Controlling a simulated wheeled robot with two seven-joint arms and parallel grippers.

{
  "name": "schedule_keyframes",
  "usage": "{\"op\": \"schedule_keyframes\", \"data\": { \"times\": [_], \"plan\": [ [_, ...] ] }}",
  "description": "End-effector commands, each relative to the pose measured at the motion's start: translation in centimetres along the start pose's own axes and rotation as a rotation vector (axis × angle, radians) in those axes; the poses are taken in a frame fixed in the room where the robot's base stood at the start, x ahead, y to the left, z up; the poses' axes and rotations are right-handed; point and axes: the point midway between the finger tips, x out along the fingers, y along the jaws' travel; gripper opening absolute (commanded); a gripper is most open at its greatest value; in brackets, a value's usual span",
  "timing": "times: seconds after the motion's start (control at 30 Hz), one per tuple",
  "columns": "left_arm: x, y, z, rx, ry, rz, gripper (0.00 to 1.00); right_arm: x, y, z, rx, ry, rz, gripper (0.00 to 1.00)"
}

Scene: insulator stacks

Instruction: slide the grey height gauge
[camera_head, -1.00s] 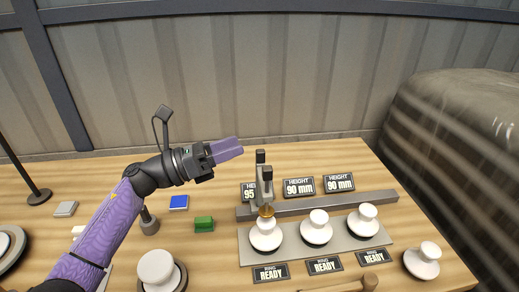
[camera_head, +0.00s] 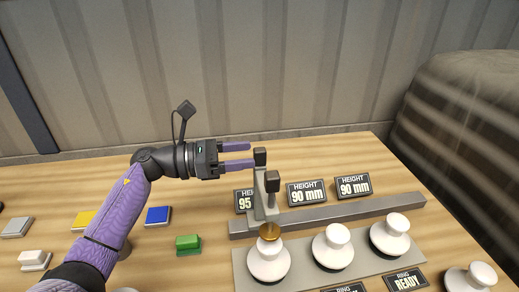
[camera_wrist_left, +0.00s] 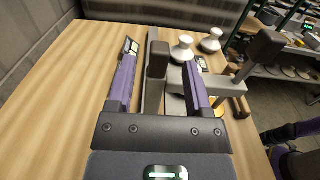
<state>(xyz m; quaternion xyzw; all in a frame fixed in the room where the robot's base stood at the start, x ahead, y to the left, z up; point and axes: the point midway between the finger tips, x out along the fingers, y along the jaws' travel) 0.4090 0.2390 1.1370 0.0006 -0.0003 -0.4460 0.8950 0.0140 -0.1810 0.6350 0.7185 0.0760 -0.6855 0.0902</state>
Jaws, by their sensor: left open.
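The grey height gauge (camera_head: 260,190) stands on a long grey rail (camera_head: 340,212) near its left end. It has two upright posts with dark caps. My left gripper (camera_head: 252,155) is open, its two purple fingers pointing right at the rear post's dark cap. In the left wrist view, the dark cap (camera_wrist_left: 158,62) shows between the open fingers (camera_wrist_left: 160,75); I cannot tell whether they touch it. My right gripper is out of view.
Two more white insulators (camera_head: 333,247) stand on a grey plate (camera_head: 300,274) before the rail. Height signs (camera_head: 306,193) stand behind it; the left one is partly covered by the gauge. Green (camera_head: 188,243) and blue (camera_head: 158,215) blocks lie left.

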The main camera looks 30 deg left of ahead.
Motion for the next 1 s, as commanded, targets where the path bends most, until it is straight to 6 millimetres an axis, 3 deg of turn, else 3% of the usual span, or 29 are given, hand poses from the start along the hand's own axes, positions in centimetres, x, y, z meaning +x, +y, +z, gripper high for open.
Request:
{"op": "schedule_keyframes", "data": {
  "times": [0.1, 0.2, 0.5, 0.8, 1.0],
  "plan": [
    [2.3, 0.0, 0.2, -0.001, -0.004, -0.001, 0.65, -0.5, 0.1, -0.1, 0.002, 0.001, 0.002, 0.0],
    [3.4, 0.0, 0.1, 0.0, -0.002, -0.001, 0.65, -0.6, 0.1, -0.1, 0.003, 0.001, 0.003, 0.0],
    [3.8, 0.0, 0.0, 0.0, 0.001, 0.0, 0.63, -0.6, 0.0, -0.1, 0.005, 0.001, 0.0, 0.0],
    [3.8, 0.0, 0.0, -0.001, 0.0, 0.0, 0.0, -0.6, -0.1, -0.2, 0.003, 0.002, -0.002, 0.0],
    [3.8, 0.0, 0.0, -0.001, 0.0, 0.0, 0.0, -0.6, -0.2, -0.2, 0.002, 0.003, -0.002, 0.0]
  ]
}}
